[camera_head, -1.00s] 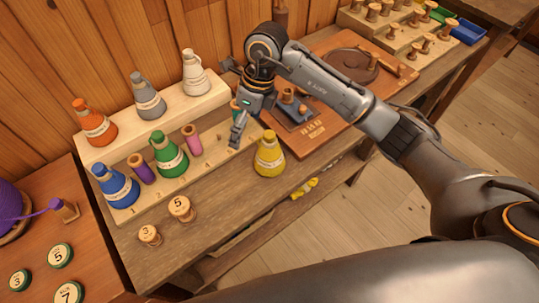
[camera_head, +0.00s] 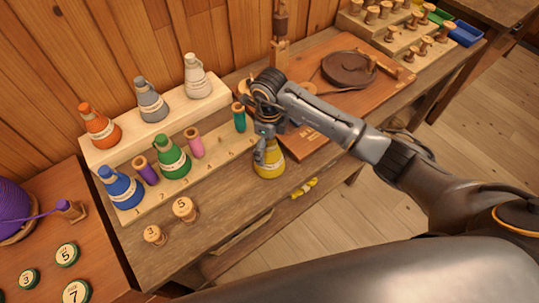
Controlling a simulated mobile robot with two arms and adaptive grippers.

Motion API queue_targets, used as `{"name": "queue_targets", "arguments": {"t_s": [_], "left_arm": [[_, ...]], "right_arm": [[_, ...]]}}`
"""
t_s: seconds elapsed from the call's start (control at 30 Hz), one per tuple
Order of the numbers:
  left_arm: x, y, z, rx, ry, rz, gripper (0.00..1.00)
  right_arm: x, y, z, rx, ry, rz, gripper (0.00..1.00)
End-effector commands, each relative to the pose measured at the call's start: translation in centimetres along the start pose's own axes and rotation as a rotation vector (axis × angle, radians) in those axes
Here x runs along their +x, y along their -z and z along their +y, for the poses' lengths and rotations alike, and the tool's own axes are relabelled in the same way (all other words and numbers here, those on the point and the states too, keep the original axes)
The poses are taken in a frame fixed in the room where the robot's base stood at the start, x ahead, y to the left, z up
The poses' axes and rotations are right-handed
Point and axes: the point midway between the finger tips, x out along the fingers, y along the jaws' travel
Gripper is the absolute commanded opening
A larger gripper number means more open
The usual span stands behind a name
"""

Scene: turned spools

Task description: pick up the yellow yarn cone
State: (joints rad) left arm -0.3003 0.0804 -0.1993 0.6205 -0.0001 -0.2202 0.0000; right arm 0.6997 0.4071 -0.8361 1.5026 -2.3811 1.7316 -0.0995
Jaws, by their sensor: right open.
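The yellow yarn cone (camera_head: 269,169) stands upright on the wooden workbench, right of the stepped rack and near the bench's front edge. It has a pale label band. My right gripper (camera_head: 262,156) points down at the cone's upper part and covers its top. The gripper is open; whether its fingers touch the cone or straddle it I cannot tell. My left gripper is not in view.
The stepped rack (camera_head: 215,159) holds orange, grey, white, blue and green cones and slim spools. Numbered wooden spools (camera_head: 184,209) stand in front. A wooden board (camera_head: 305,149) with a dark disc (camera_head: 349,67) lies to the right.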

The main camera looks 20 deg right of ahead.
Motion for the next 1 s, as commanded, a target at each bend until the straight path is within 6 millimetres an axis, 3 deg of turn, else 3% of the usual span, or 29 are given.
{"name": "queue_targets", "arguments": {"t_s": [0.03,0.2,0.47,0.57,0.87,1.0], "left_arm": [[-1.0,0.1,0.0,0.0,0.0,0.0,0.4],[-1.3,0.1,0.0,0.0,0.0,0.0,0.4],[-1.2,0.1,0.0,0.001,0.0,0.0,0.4],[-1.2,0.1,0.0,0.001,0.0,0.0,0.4],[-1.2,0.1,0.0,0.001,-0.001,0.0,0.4],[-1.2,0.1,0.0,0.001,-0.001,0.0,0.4]], "right_arm": [[0.5,0.2,0.2,0.001,-0.005,0.003,1.0],[2.7,0.2,0.1,0.001,-0.002,-0.001,1.0],[3.1,0.1,0.0,0.0,0.0,-0.002,1.0],[3.1,0.2,0.0,0.0,0.0,-0.002,0.84],[3.1,0.2,0.1,0.0,0.0,-0.001,0.23],[3.1,0.1,0.0,0.0,0.0,-0.002,0.21]]}}
